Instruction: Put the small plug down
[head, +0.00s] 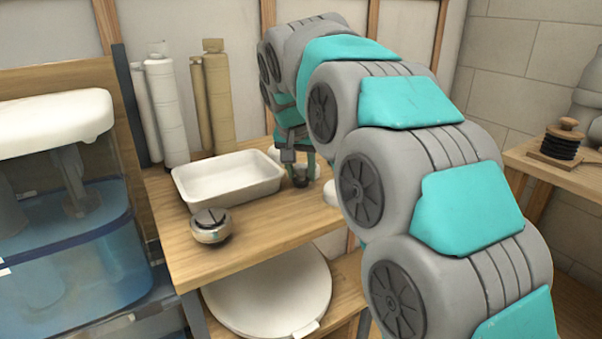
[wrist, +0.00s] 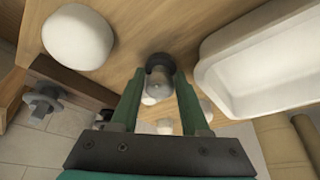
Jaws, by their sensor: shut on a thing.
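The small plug (head: 300,181) is a small dark and grey piece near the right part of the wooden tabletop (head: 255,225). My gripper (head: 300,170) is above the tabletop, pointing down and shut on the plug. In the wrist view the plug (wrist: 159,76) shows a dark round end and a grey body between the two green fingertips (wrist: 162,82). I cannot tell whether the plug touches the wood.
A white tray (head: 190,192) stands left of my gripper; its wall (wrist: 232,100) is at right in the wrist view. A round metal-topped pot (head: 210,226) sits at the front edge. A white rounded piece (wrist: 78,37) and several small white pieces are near the plug.

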